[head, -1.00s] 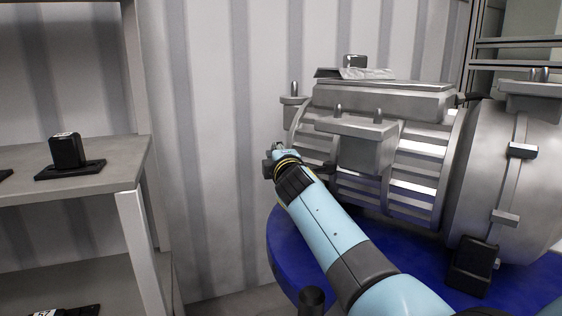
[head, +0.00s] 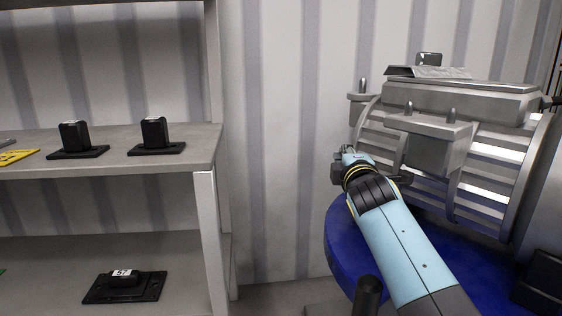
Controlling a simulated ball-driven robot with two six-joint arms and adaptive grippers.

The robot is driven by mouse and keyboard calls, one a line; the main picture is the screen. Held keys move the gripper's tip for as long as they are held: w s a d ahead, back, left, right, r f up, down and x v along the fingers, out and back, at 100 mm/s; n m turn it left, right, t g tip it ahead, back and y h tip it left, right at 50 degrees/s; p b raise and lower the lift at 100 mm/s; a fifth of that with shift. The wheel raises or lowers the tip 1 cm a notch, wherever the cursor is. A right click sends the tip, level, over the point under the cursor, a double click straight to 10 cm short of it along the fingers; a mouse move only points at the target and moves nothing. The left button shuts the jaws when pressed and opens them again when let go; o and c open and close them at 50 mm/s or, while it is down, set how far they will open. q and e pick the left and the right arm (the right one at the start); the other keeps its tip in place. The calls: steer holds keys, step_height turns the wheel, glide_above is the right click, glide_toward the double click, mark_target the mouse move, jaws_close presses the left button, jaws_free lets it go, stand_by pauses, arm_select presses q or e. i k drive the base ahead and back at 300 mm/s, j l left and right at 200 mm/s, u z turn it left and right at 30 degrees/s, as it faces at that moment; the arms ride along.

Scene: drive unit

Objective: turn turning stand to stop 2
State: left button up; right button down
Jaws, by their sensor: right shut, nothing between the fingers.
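The turning stand is the round blue platform (head: 340,245) at the lower right, and only its left part shows. A large grey finned drive unit (head: 480,150) stands on it and runs out of view on the right. A dark upright post (head: 367,294) shows at the stand's front edge. My right gripper (head: 343,157) is at the left end of the drive unit, seen from behind and small. It is shut and empty. I cannot tell whether it touches the housing. No stop markings are readable. My left gripper is out of view.
A grey shelf (head: 120,150) stands on the left, with two black block parts (head: 75,137) and a yellow item (head: 15,157) on its upper board. A black part labelled 57 (head: 124,285) lies on the lower board. Free floor shows between shelf and stand.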

mark_target(486, 191)
steer(key=k, duration=0.9)
